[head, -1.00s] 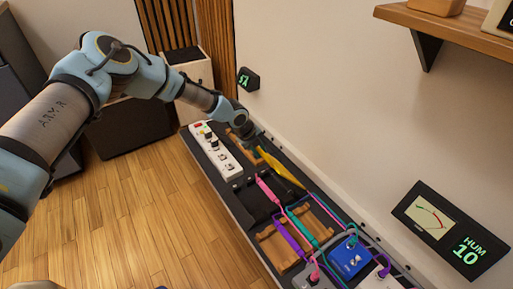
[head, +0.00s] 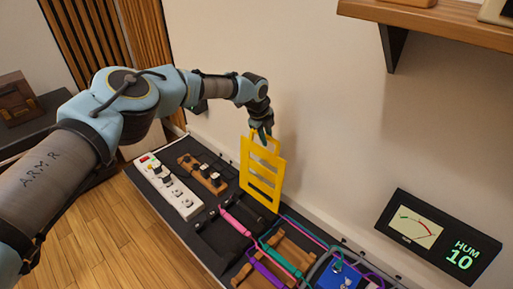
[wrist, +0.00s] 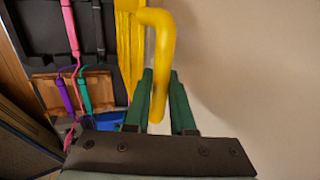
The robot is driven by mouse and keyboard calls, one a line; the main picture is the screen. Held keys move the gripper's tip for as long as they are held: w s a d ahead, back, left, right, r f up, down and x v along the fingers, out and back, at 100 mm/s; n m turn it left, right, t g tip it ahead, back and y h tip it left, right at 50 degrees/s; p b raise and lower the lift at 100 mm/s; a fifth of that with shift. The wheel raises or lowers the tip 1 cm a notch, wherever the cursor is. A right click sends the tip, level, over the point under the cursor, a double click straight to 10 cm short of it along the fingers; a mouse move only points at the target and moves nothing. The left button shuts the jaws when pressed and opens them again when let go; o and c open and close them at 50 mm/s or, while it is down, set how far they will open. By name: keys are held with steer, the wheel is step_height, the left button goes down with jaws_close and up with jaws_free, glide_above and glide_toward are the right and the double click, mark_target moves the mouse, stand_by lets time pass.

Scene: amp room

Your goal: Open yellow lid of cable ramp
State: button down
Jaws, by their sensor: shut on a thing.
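The yellow lid (head: 262,178) of the cable ramp stands steeply raised near the wall in the head view, a slatted panel with slots. Its lower edge is at the black ramp (head: 221,238). My gripper (head: 262,132) is at the lid's top edge, shut on its yellow handle. In the wrist view the bent yellow handle (wrist: 160,50) passes between the green fingers of my gripper (wrist: 160,95), and part of the lid (wrist: 128,50) shows behind it. Pink, purple and teal cables (head: 235,221) lie by the ramp.
A white power strip (head: 167,187) and a wooden block with black plugs (head: 203,174) are left of the lid. A blue pedal (head: 338,276) is at the front right. The wall is close behind, with a HUM meter (head: 438,234) and a shelf (head: 440,22).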

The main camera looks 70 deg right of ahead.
steer(key=shift+s+d+f+b, duration=0.1)
steer(key=shift+s+d+b, duration=0.15)
steer(key=shift+d, duration=0.25)
steer(key=shift+s+d+f+b, duration=0.1)
steer(key=shift+d+b, duration=0.25)
steer(key=shift+d, duration=0.1)
steer(key=c, duration=0.8)
jaws_free()
steer(key=shift+o, duration=0.2)
steer(key=shift+r, duration=0.15)
steer(key=p+v, duration=0.1)
steer(key=v, duration=0.9)
steer(key=shift+r, duration=0.3)
steer(key=shift+a, duration=0.15)
